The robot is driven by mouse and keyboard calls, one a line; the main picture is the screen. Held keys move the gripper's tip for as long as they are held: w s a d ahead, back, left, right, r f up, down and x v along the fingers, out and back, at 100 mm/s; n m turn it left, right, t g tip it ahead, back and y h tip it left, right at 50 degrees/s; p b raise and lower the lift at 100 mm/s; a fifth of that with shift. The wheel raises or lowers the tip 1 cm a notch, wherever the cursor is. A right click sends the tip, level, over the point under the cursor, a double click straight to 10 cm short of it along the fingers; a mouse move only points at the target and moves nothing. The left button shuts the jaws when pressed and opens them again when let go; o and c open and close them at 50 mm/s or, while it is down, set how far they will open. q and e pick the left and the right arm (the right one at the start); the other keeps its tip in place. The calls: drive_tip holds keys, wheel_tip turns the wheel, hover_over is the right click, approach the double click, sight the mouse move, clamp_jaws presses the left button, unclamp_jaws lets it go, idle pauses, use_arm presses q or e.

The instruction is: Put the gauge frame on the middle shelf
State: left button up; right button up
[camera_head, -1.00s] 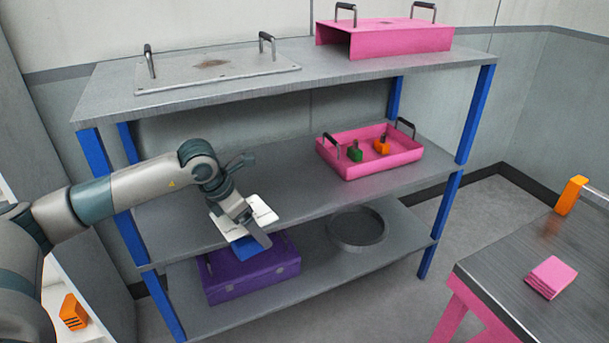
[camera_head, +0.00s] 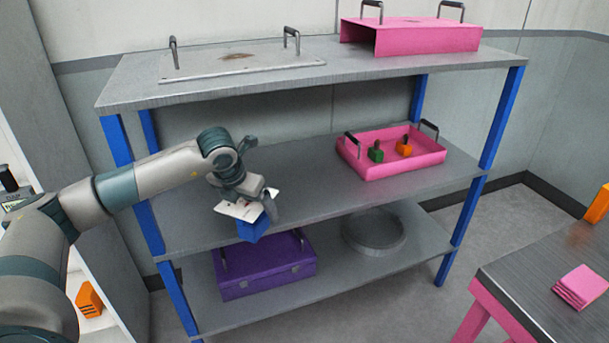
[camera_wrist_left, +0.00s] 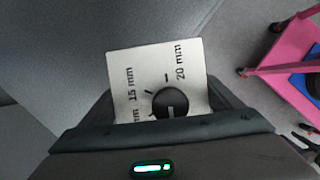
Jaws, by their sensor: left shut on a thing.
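My left gripper (camera_head: 258,203) is shut on the gauge frame, a blue body (camera_head: 254,226) with a white face plate. The wrist view shows the white plate (camera_wrist_left: 150,72) between the fingers, with "15 mm" and "20 mm" marks and a black knob. The gauge frame is held tilted at the front edge of the middle shelf (camera_head: 310,200), towards its left half. I cannot tell whether it touches the shelf. My right gripper is not in view.
A pink tray (camera_head: 375,171) with green and orange pieces stands on the middle shelf's right. The shelf's left and centre are clear. A purple case (camera_head: 265,272) and round grey dish (camera_head: 373,245) are below. The top shelf holds a grey plate (camera_head: 205,70) and pink cover (camera_head: 430,40).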

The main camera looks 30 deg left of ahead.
use_arm(q)
drive_tip(key=w+a+p, duration=0.1)
drive_tip(key=w+p, duration=0.2)
drive_tip(key=w, duration=1.4)
drive_tip(key=shift+w+a, duration=0.2)
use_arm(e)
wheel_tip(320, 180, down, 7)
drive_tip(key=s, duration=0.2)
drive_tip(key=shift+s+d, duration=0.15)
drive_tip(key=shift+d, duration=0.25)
use_arm(q)
wheel_tip(320, 180, down, 2)
drive_tip(key=shift+f+p, duration=0.2)
drive_tip(key=shift+p, duration=0.15)
drive_tip(key=shift+f, duration=0.5)
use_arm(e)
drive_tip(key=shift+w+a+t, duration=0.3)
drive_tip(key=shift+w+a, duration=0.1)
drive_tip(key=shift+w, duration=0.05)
